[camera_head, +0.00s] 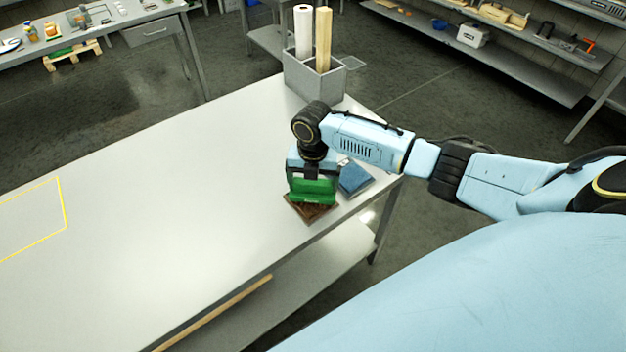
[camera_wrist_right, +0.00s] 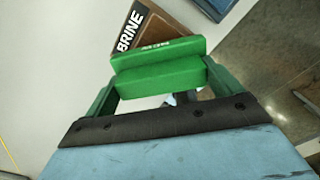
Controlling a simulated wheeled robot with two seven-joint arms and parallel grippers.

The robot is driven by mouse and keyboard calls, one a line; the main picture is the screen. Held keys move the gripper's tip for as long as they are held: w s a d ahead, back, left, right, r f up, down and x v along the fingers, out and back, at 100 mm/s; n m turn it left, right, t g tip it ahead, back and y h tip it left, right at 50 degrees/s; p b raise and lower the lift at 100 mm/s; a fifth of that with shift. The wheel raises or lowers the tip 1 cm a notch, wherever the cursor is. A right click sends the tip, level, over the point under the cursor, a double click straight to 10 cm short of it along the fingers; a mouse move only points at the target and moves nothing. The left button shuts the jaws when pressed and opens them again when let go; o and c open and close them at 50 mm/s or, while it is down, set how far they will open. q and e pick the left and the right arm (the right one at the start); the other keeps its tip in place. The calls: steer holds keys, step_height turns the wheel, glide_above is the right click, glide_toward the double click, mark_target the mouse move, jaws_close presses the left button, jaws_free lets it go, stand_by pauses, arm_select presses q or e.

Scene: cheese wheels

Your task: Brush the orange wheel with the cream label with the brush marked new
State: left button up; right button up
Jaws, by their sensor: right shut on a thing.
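My right gripper (camera_head: 313,178) is shut on a green brush (camera_head: 314,192) over the far right part of the table. In the right wrist view the brush (camera_wrist_right: 160,50) carries the word NEW in pale letters on its edge. A brown stand marked BRINE (camera_wrist_right: 124,38) lies just beyond the brush; in the head view this stand (camera_head: 311,213) sits directly below it. I cannot tell whether the brush touches the stand. No orange wheel with a cream label shows in either view. My left gripper is not in view.
A blue block or pad (camera_head: 356,178) lies right of the gripper, near the table's edge. A grey bin (camera_head: 318,82) with a white roll and a wooden post stands at the table's far end. A yellow outline (camera_head: 64,203) marks the left side. The middle of the table (camera_head: 180,220) is clear.

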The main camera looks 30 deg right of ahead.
steer(key=shift+r+p, duration=1.7)
steer(key=shift+r, duration=1.4)
